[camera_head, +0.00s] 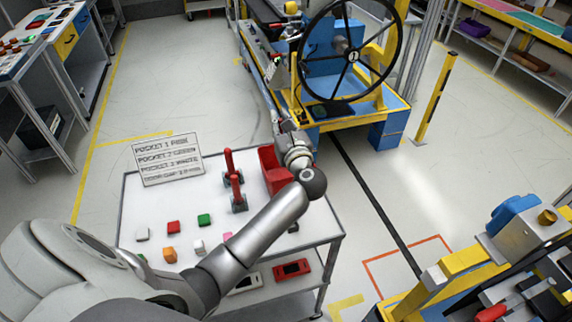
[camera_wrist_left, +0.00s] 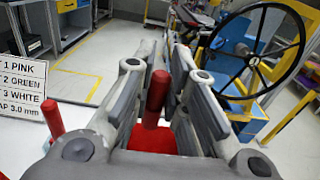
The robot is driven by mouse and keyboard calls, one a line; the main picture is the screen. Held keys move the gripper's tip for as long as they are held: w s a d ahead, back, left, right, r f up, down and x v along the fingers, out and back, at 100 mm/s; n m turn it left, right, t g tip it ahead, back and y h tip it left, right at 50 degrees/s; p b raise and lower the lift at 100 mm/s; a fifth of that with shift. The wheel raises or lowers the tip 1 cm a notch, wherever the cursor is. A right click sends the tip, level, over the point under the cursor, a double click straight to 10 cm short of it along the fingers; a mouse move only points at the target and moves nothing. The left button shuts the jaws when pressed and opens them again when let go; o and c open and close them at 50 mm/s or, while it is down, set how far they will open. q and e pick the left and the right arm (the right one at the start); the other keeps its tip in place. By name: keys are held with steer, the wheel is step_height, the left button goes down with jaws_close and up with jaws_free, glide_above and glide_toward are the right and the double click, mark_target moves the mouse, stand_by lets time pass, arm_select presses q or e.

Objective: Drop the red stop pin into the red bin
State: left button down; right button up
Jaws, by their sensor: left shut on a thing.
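My left gripper (camera_head: 284,128) is beyond the far side of the white table top, close to the red bin (camera_head: 272,172). In the left wrist view, its fingers (camera_wrist_left: 166,62) are shut on the red stop pin (camera_wrist_left: 157,92), which stands roughly upright between them. The red bin (camera_wrist_left: 152,140) shows just behind and below the pin, and its far part is hidden by the gripper. In the head view my wrist partly covers the bin, and I cannot make out the held pin. My right gripper is not in view.
Two red-handled pieces with grey bases (camera_head: 237,190) stand left of the bin. A sign (camera_head: 168,159) and several small coloured blocks (camera_head: 173,227) are on the table (camera_head: 135,205). A blue-and-yellow station with a black steering wheel (camera_head: 351,56) stands beyond.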

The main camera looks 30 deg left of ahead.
arm_select(q)
steer(key=shift+a+f, duration=0.15)
steer(key=shift+f, duration=0.05)
steer(key=f+b, duration=0.1)
steer(key=f, duration=0.1)
steer(key=f+b, duration=0.2)
steer(key=shift+w+a, duration=0.15)
steer(key=shift+a, duration=0.05)
steer(key=shift+d+f+b, duration=0.1)
steer(key=shift+f+b, duration=0.25)
steer(key=shift+f, duration=0.45)
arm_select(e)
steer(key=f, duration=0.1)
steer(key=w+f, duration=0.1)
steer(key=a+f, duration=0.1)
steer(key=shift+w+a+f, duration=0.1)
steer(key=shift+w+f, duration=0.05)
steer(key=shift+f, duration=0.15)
arm_select(q)
steer(key=c, duration=1.4)
jaws_free()
steer(key=shift+o, duration=0.2)
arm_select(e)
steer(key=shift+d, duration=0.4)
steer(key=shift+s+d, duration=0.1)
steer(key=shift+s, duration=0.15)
